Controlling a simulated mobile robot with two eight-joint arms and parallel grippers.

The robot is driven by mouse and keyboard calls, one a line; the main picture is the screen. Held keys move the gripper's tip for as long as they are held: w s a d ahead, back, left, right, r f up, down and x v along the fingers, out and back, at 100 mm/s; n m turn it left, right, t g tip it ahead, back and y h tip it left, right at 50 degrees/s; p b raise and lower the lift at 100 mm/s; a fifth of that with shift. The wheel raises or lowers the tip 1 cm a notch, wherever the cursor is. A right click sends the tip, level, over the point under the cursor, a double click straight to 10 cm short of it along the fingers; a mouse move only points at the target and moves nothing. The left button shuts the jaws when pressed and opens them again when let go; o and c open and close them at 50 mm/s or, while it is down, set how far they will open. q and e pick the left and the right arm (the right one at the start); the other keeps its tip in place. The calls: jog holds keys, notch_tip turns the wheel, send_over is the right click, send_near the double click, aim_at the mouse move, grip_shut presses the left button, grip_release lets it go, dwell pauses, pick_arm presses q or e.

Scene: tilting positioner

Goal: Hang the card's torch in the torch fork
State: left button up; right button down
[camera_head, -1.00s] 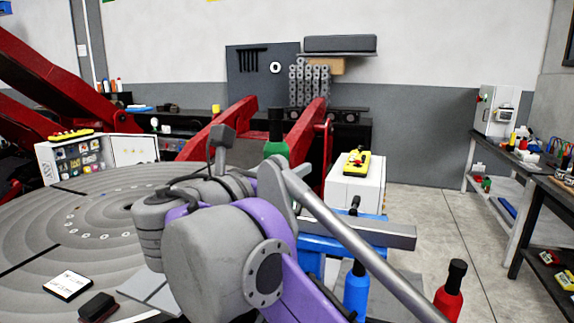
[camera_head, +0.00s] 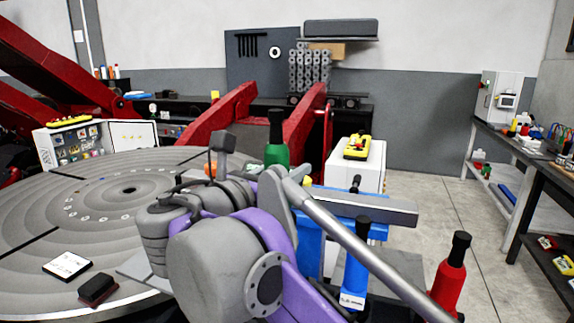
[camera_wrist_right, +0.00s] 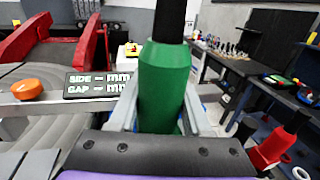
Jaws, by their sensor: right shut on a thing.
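My right gripper (camera_wrist_right: 160,108) is shut on a green torch (camera_wrist_right: 165,82) with a black top, which stands upright between its fingers in the right wrist view. In the head view the green torch (camera_head: 276,154) rises behind my grey and purple right arm, which hides the fingers and the torch's lower part. A blue torch (camera_head: 355,270) and a red torch (camera_head: 449,279) stand at the lower right. A white card (camera_head: 67,265) lies on the round grey table; its writing is too small to read. I cannot make out the torch fork. My left gripper is out of view.
A dark sign (camera_wrist_right: 100,85) reading SIDE and GAP and an orange knob (camera_wrist_right: 27,89) lie left of the torch. A white cabinet (camera_head: 372,180) bears a yellow pendant (camera_head: 357,147). Red frame arms (camera_head: 215,112) stand behind. Floor is clear at right (camera_head: 440,200).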

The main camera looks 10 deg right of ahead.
jog(key=shift+f+b, duration=2.3)
jog(key=shift+f, duration=3.15)
jog(key=s+d+p+v, duration=0.1)
jog(key=p+v, duration=0.3)
jog(key=v, duration=0.6)
jog(key=shift+s+p, duration=0.3)
jog(key=shift+s, duration=0.35)
